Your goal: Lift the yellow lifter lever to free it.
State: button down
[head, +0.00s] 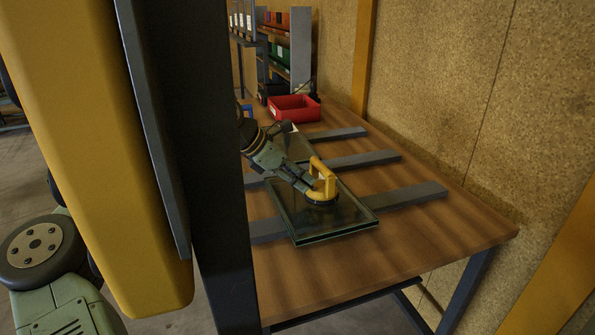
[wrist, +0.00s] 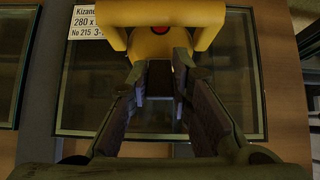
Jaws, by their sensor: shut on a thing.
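The yellow lifter (head: 323,178) sits on a framed glass pane (head: 338,222) on the workbench, its handle standing upright above a dark round base. My gripper (head: 308,188) reaches in from the left and meets the lifter low, below the top bar of the handle. In the wrist view the yellow lifter (wrist: 162,40) fills the top middle. The exact contact at the fingertips is partly hidden.
The pane rests on grey bars (head: 405,196) across the wooden bench (head: 430,238). Another pane (head: 292,147) lies behind, near a red bin (head: 294,108). A white label (wrist: 88,22) lies left of the lifter. The bench's right front is clear.

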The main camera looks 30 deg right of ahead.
jog(key=shift+d+r+y+p, duration=0.1)
jog(key=shift+d+y+p, duration=0.05)
jog(key=shift+y+p, duration=0.25)
jog(key=c, duration=1.4)
grip_release()
jog(key=shift+c, duration=0.2)
jog(key=shift+r, duration=0.1)
jog(key=v, duration=1.2)
jog(key=shift+s, duration=0.15)
